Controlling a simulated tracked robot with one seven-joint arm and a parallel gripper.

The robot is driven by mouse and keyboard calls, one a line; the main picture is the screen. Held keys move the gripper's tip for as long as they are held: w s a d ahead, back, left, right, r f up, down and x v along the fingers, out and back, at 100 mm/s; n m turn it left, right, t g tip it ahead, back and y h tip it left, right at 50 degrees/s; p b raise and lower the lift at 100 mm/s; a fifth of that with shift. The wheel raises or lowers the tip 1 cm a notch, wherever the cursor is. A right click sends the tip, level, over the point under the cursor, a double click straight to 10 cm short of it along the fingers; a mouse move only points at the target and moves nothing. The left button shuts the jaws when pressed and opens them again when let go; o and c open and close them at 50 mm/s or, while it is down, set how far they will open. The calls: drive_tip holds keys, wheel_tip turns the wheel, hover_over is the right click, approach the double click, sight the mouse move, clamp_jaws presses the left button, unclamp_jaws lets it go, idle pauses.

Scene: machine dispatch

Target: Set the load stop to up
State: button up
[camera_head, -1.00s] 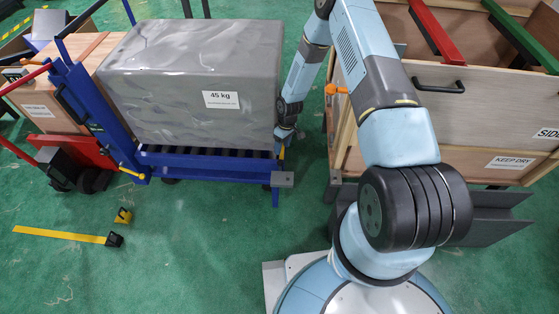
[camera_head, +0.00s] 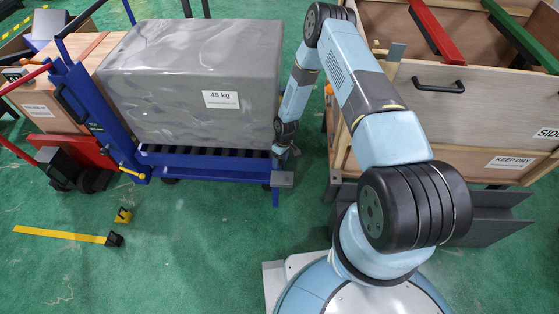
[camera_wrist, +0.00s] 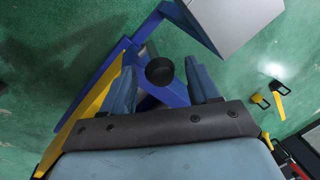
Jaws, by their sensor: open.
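A blue roller cart (camera_head: 205,165) stands left of my arm and carries a large grey wrapped load (camera_head: 190,85) marked 45 kg. My gripper (camera_head: 281,160) is low at the cart's right end, beside the load. In the wrist view my gripper (camera_wrist: 162,85) is open, with its two fingers apart. A round black knob (camera_wrist: 160,71) on blue metal lies in the view between the fingers; I cannot tell whether they touch it. A long yellow bar (camera_wrist: 85,122) slants past the left finger. Which part is the load stop is not clear; my gripper hides this spot in the head view.
A grey plate (camera_head: 282,179) sits at the cart's front right corner. A wooden crate (camera_head: 470,110) stands close on the right. A red hand truck (camera_head: 80,160) is at left.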

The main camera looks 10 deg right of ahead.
clamp_jaws()
idle(0.4)
drive_tip(key=shift+w+d+r, duration=0.1)
drive_tip(key=shift+r, duration=2.85)
drive_tip(key=shift+c, duration=1.8)
unclamp_jaws()
drive_tip(key=shift+r, duration=0.1)
drive_tip(key=o, duration=0.4)
drive_tip(key=shift+c, duration=0.2)
